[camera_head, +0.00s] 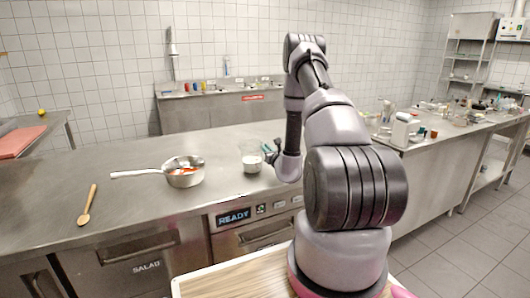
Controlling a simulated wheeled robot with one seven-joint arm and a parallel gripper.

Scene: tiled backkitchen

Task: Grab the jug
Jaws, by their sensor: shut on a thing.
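The jug (252,162) is a small clear vessel with white content low in it. It is upright at the right part of the steel counter (140,205), near the front edge. My gripper (270,155) is at the jug's right side and is shut on it. The fingertips are small and partly hidden by my own arm. I cannot tell whether the jug's base touches the counter.
A steel pan (184,178) with red pieces in it stands left of the jug, its handle pointing left. A wooden spoon (88,205) lies farther left. A red board (20,141) is at the far left. A cluttered side counter (450,133) stands at the right.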

